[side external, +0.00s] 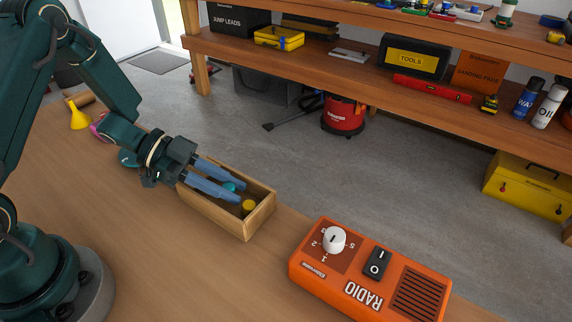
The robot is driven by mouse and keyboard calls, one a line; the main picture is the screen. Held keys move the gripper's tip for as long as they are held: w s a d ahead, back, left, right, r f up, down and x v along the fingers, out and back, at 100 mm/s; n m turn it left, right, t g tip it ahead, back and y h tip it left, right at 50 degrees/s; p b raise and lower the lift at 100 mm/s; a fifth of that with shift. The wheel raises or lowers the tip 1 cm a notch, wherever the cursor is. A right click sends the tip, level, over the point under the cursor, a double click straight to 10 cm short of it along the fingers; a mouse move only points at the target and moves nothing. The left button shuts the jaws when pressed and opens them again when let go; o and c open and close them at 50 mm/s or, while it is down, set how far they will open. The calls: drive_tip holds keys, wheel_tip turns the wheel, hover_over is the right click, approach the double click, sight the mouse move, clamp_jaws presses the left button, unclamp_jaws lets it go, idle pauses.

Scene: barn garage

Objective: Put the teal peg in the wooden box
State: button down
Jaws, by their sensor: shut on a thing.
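The wooden box (259,218) is an open, long box on the wooden table, left of the radio. My gripper (228,189) reaches over it from the left, its two blue fingers slanting down across the opening. The fingers are shut on the teal peg (230,187), of which only a small part shows between them. The peg is within the box's outline in this view; I cannot tell whether it touches the bottom. A yellow round piece (249,206) shows in the box's near right end, close to the fingertips. The box's left end is partly hidden by my gripper.
An orange radio (370,270) lies right of the box. A yellow funnel (78,116), a pink item (99,126) and a teal round item (128,158) are left, partly behind my arm. The table in front of the box is clear.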

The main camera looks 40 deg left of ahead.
drive_tip(key=shift+f, duration=0.1)
drive_tip(key=shift+f, duration=0.5)
drive_tip(key=c, duration=1)
unclamp_jaws()
drive_tip(key=shift+o, duration=0.2)
